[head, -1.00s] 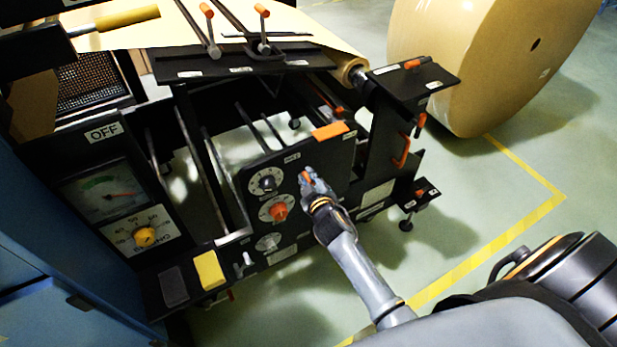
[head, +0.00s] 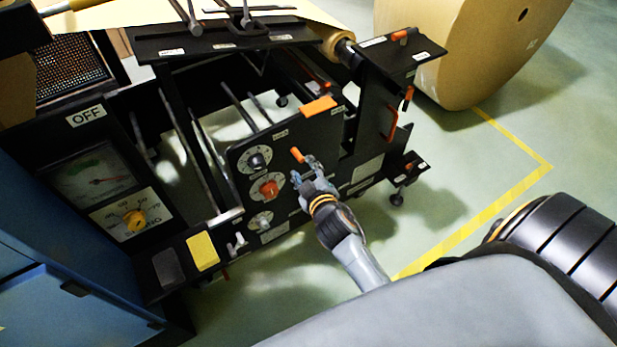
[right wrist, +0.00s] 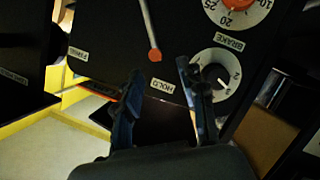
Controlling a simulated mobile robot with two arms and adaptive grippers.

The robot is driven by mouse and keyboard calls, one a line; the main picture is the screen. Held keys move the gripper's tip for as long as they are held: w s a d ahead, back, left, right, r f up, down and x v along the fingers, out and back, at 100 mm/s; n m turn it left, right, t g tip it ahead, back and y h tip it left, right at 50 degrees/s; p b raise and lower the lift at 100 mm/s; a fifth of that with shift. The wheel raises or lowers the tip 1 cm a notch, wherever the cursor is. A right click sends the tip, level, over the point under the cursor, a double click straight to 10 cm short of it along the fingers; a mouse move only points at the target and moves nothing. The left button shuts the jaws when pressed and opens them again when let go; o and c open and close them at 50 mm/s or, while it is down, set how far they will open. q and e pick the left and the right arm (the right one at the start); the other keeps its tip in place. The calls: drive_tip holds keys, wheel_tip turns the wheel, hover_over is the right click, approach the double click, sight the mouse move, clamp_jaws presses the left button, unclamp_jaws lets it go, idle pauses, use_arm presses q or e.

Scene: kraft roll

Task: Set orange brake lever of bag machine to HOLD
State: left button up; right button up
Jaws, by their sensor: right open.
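The brake lever is a thin grey rod with an orange tip (right wrist: 155,55) on the black panel in the right wrist view. Its tip lies close to the HOLD label (right wrist: 162,85); a second label (right wrist: 78,53) is farther to the left. In the head view the orange tip (head: 297,155) stands just above my right gripper (head: 304,170). My right gripper (right wrist: 160,70) is open and empty, its two fingers apart below the tip, with a gap to it. The lever's lower part is hidden by the gripper in the head view. My left gripper is not in view.
Left of the lever are a white dial (head: 255,160), an orange knob (head: 270,187) and a lower dial (head: 262,220). An orange block (head: 319,105) sits on the panel's top edge. A large kraft roll (head: 465,45) stands behind.

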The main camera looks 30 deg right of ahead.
drive_tip(key=v, duration=0.4)
idle(0.4)
drive_tip(key=s+a+f+g+y+p, duration=0.1)
drive_tip(key=s+a+f+g, duration=0.15)
drive_tip(key=s+f, duration=0.75)
drive_tip(key=s+a+f+g+y+p, duration=0.2)
drive_tip(key=s+f+g, duration=0.15)
drive_tip(key=f, duration=1.25)
drive_tip(key=s+d+f+m+g, duration=0.1)
drive_tip(key=s+f+g, duration=0.2)
drive_tip(key=s, duration=1)
drive_tip(key=s+d+f+m+g+p, duration=0.1)
drive_tip(key=s+f+g, duration=0.3)
drive_tip(key=s+f, duration=0.6)
drive_tip(key=s+d+m, duration=0.1)
drive_tip(key=s, duration=0.2)
